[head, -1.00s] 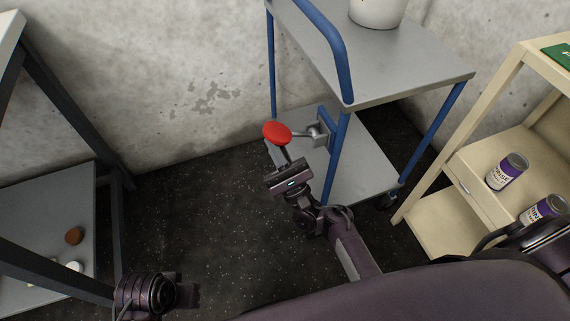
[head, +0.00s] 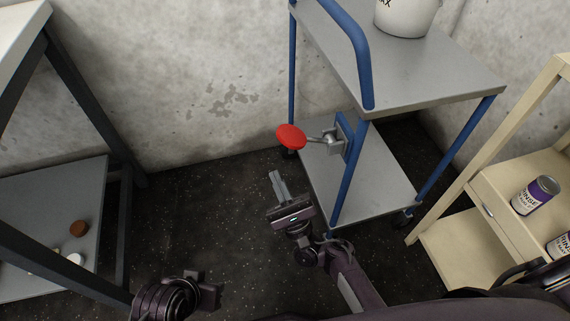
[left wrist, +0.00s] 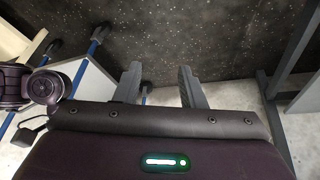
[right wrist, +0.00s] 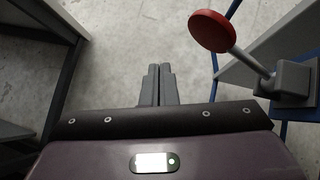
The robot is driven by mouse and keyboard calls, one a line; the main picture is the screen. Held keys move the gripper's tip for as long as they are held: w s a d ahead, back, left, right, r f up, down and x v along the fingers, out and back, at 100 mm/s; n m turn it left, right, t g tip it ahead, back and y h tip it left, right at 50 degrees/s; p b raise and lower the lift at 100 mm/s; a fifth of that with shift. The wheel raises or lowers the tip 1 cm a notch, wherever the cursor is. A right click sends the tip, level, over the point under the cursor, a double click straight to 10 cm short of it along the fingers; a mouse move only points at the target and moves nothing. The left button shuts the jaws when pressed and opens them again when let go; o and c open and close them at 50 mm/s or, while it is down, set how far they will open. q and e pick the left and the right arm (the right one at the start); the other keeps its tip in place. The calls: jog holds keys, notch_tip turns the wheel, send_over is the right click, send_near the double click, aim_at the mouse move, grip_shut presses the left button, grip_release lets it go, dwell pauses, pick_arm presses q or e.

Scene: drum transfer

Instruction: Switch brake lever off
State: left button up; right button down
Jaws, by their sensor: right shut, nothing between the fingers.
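The brake lever is a grey arm with a round red knob (head: 291,137), fixed by a grey bracket (head: 334,141) to the blue post of the cart (head: 440,82). The lever sticks out to the left. My right gripper (head: 278,184) is shut and empty, below and a little left of the red knob and apart from it. My left gripper (left wrist: 160,82) is open and empty, low at the left in the head view.
A white pot (head: 405,18) stands on the cart's top. A cream shelf (head: 450,215) with purple-labelled cans (head: 535,195) is at the right. A dark-framed grey shelf (head: 60,205) with small items is at the left. The dark floor between them is clear.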

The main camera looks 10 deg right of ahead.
pick_arm(q)
jog(key=shift+w+d+t+h+b, duration=0.2)
jog(key=shift+d+t+h+b, duration=0.1)
jog(key=shift+d+t+b, duration=0.25)
pick_arm(e)
jog(key=shift+s+a+f, duration=0.25)
jog(key=shift+s+f, duration=0.3)
jog(key=shift+s, duration=0.1)
jog(key=shift+s+a+f, duration=0.3)
jog(key=shift+s+f, duration=0.3)
jog(key=shift+s, duration=0.1)
jog(key=shift+s+a+f, duration=0.25)
jog(key=shift+s+f, duration=0.3)
jog(key=shift+s, duration=0.1)
